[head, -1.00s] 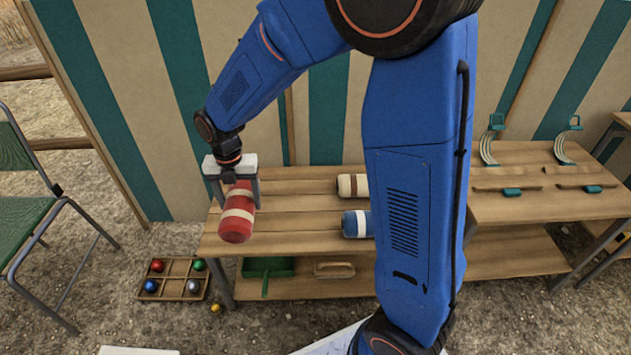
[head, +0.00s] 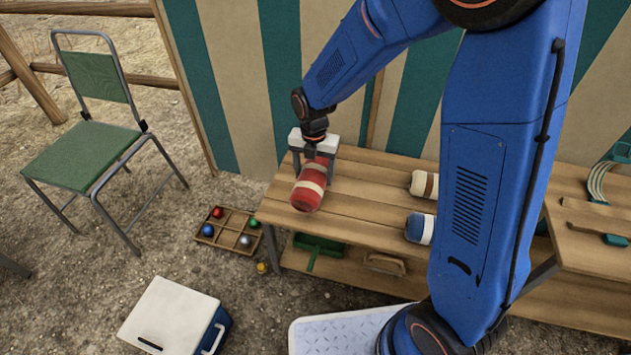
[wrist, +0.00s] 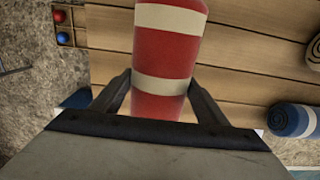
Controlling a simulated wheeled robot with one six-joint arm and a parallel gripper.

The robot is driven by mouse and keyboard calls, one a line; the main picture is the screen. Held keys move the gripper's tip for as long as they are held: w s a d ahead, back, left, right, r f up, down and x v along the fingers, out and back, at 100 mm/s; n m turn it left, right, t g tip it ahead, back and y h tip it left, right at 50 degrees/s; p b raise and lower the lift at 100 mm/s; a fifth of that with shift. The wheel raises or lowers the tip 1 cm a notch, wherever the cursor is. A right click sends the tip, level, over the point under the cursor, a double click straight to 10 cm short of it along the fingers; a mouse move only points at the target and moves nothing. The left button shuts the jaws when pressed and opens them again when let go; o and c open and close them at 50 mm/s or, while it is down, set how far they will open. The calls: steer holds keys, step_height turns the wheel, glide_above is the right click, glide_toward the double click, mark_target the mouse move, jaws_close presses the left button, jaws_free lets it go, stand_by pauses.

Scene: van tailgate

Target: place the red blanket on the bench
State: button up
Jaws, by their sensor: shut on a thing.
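The red blanket (head: 308,188) is a rolled red cylinder with cream bands. My gripper (head: 313,161) is shut on it, near the left end of the wooden bench (head: 352,187). In the wrist view the red blanket (wrist: 168,55) stands between the two fingers of my gripper (wrist: 160,90), with bench planks behind it. I cannot tell whether the roll touches the bench top or hangs just above it.
A cream-and-brown roll (head: 424,184) and a blue-and-white roll (head: 420,228) lie on the bench to the right. A ball tray (head: 228,228), a white-lidded cooler (head: 170,315) and a green chair (head: 85,155) stand left. Bare planks lie between the rolls.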

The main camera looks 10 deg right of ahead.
mark_target(314, 168)
steer(key=shift+f, duration=1.85)
steer(key=o, duration=1.3)
steer(key=shift+f, duration=0.15)
step_height(314, 168, up, 12)
steer(key=shift+r, duration=0.2)
